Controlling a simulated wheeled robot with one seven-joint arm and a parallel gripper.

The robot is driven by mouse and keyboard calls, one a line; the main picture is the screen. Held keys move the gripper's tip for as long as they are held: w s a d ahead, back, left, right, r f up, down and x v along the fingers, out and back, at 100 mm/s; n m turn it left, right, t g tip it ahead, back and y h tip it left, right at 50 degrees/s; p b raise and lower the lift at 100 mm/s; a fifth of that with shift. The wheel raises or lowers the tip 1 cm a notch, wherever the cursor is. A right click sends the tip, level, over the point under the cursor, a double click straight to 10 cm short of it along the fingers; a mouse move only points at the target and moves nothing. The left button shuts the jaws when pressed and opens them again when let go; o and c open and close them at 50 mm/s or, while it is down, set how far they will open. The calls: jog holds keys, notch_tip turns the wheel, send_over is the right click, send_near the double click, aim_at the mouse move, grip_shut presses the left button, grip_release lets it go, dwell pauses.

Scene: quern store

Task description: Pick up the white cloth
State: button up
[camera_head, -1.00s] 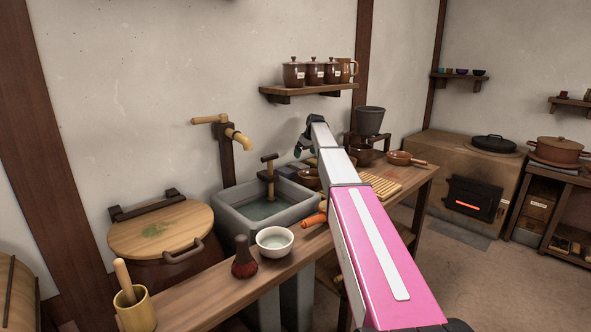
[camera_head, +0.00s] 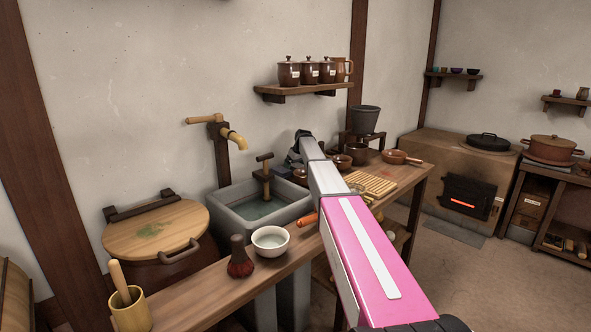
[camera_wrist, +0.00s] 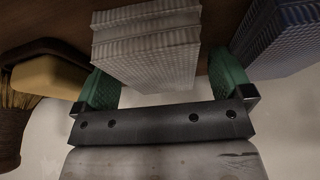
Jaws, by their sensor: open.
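The white cloth (camera_wrist: 150,45) is a folded, ribbed, pale grey-white stack in the upper middle of the wrist view. My gripper (camera_wrist: 163,80) is open, with one green fingertip towards each side of the cloth's near end. I cannot tell whether the fingers touch it. In the head view my gripper (camera_head: 297,150) is at the back of the counter, right of the stone sink. My own arm hides much of that area, and I cannot make out the white cloth there.
A folded dark blue cloth (camera_wrist: 277,40) lies close to the right finger in the wrist view. A brown and tan object (camera_wrist: 50,72) and a bristled brush (camera_wrist: 12,125) are on the left. The counter also holds a white bowl (camera_head: 271,241) and a slatted wooden board (camera_head: 371,184).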

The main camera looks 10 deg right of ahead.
aim_at(293, 165)
jog(key=c, duration=1)
jog(key=shift+r, duration=0.1)
jog(key=shift+r, duration=0.45)
jog(key=r, duration=0.2)
jog(key=s+a+r, duration=0.1)
jog(key=shift+r, duration=0.4)
jog(key=s+a+r, duration=0.4)
jog(key=a, duration=0.1)
jog(key=s+a+r, duration=0.1)
jog(key=a+r, duration=0.1)
jog(key=a, duration=0.1)
jog(key=shift+s+a+r, duration=0.15)
jog(key=shift+s+a, duration=0.1)
jog(key=shift+s, duration=0.15)
jog(key=shift+o, duration=0.4)
